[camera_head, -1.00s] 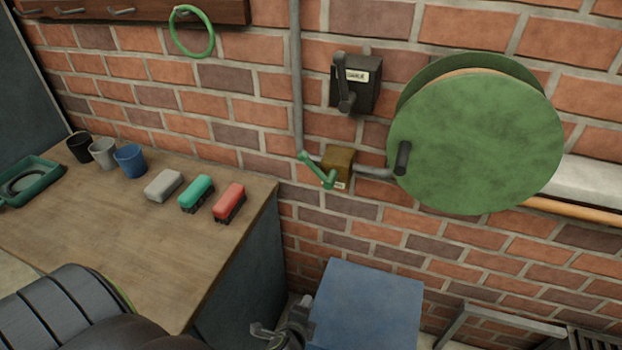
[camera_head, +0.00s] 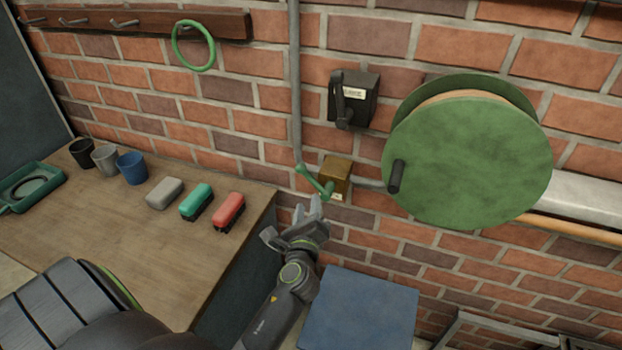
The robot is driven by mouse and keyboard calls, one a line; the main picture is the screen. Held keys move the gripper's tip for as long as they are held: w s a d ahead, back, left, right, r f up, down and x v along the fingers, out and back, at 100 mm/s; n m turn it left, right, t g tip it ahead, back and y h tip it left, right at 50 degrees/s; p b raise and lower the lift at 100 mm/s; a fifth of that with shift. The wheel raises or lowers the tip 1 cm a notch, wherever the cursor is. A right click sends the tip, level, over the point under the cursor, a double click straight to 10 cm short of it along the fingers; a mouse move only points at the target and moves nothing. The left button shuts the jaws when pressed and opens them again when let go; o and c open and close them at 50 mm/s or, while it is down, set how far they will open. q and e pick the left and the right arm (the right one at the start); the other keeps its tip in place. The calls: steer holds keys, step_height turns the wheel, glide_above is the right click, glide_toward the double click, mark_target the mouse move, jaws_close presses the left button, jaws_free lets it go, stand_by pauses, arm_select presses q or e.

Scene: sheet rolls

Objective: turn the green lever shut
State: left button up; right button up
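The green lever (camera_head: 314,181) is on the front of a small brass-coloured valve box (camera_head: 338,173) on the brick wall, in the pipe line. It slants from upper left down to the right. My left gripper (camera_head: 307,208) is just below the lever, its fingers pointing up. The fingers look apart with nothing between them. A small gap seems to separate the fingertips from the lever, though depth is hard to judge. My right gripper is not in view.
A green hose reel (camera_head: 468,165) with a dark handle is right of the valve. A black switch box (camera_head: 362,98) is above it. A wooden bench (camera_head: 110,235) holds cups and brushes at left. A blue box (camera_head: 360,310) stands below.

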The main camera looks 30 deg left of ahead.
mark_target(311, 182)
arm_select(q)
steer(key=b+x, duration=0.2)
steer(key=x, duration=0.8)
steer(key=shift+w+a+f, duration=0.1)
steer(key=shift+w+a, duration=0.05)
steer(key=shift+w, duration=0.25)
jaws_close()
